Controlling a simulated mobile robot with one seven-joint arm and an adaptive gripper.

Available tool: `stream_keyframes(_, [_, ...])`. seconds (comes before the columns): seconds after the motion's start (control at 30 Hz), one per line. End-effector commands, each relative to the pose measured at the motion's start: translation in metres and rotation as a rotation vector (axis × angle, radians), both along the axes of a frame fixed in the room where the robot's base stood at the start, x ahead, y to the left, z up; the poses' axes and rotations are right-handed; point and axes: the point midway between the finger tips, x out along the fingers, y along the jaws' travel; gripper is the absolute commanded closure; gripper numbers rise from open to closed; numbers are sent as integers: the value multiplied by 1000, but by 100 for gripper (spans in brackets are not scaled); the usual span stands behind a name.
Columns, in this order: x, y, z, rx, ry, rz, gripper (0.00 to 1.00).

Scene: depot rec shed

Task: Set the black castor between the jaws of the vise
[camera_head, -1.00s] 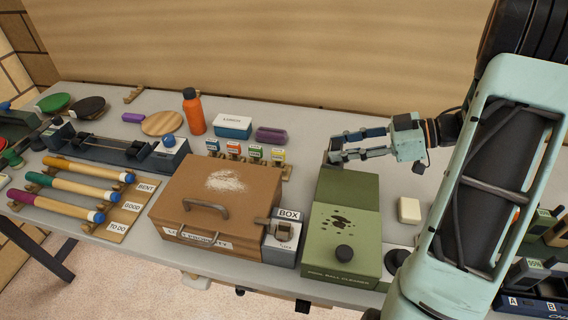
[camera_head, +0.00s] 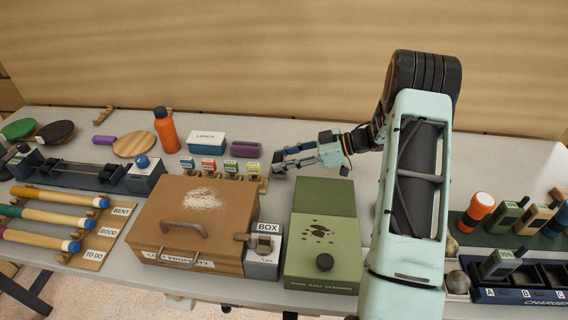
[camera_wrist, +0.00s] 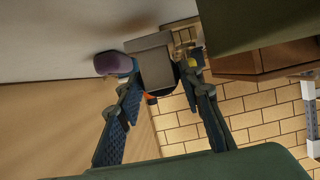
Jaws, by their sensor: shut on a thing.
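My gripper (camera_head: 279,165) is above the table, behind the green cleaner and at the right end of the small coloured boxes. What looks like the vise (camera_head: 82,176) is a long dark blue bed with rods, an end block on each side and a blue knob, at the left of the table. The gap between its blocks looks empty.
A brown box (camera_head: 185,212) stands between the vise and the green cleaner (camera_head: 322,240). Small coloured boxes (camera_head: 218,167), a purple case (camera_head: 245,149), a lunch box (camera_head: 207,142) and an orange bottle (camera_head: 165,130) are behind it. Cues (camera_head: 55,215) lie in front of the vise.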

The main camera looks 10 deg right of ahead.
Motion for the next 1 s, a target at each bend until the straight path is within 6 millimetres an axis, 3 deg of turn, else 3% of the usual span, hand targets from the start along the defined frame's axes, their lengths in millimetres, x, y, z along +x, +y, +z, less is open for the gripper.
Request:
stream_keyframes(0.13, [0, -1, -18, 1, 0, -1, 95])
stream_keyframes(0.5, [0, -1, -23, 0, 0, -1, 95])
stream_keyframes(0.53, [-1, -1, -24, -1, 0, -1, 65])
stream_keyframes(0.6, [-1, -1, -23, -1, 0, -1, 59])
stream_keyframes(1.0, [-2, -8, -17, -2, -2, -2, 59])
